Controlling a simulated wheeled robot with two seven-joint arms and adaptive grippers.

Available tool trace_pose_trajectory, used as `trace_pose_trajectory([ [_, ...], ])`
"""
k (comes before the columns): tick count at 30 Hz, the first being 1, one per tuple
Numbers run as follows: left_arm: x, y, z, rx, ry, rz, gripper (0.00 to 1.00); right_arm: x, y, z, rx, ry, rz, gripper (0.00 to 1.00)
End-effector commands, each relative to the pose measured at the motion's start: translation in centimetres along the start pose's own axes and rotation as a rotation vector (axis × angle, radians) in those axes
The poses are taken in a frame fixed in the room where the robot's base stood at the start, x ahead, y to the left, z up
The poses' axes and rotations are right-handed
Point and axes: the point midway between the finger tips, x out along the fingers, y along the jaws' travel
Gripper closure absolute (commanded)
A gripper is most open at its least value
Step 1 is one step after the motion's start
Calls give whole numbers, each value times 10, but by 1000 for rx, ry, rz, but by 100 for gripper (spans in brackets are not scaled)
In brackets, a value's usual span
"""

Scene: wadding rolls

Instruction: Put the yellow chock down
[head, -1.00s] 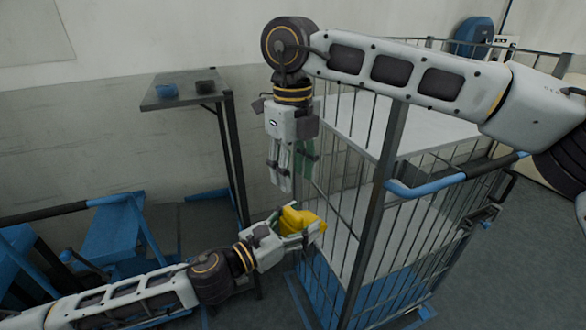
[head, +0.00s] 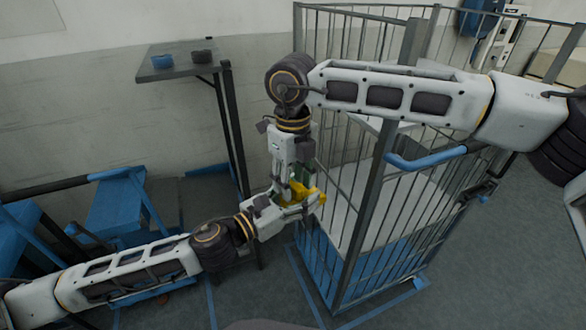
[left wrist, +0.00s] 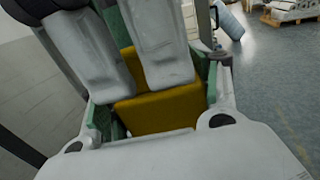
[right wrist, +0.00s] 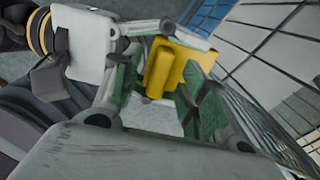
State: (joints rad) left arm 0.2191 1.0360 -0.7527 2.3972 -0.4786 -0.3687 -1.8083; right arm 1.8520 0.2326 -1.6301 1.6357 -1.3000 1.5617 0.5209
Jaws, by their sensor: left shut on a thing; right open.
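The yellow chock (head: 308,190) is in the jaws of my left gripper (head: 292,203), beside the cage trolley's left side and above the floor. The chock also shows large in the left wrist view (left wrist: 160,108), between green-padded fingers. My right gripper (head: 293,178) points down from above, right at the chock. In the right wrist view the chock (right wrist: 172,70) lies between its open green fingers; whether they touch it I cannot tell. Part of the chock is hidden by the fingers of both grippers.
The wire cage trolley (head: 375,215) with a blue base and blue handle stands close on the right. A small shelf stand (head: 182,73) holding a blue and a dark bowl is behind on the left. A blue cart (head: 105,215) is at the left.

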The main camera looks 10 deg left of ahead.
Motion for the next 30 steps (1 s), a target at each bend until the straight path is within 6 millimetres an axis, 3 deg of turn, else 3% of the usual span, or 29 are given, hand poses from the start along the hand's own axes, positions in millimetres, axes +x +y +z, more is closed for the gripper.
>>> trace_pose_trajectory([
  [6,0,0,1,1,-2,-1,74,13,0,0,0,0,0,57],
  [17,0,0,1,1,-2,0,74,14,0,0,0,0,0,58],
  [26,0,0,1,1,-2,0,74,14,0,0,0,0,0,97],
  [30,0,0,1,1,-2,0,74,14,0,0,0,0,0,100],
])
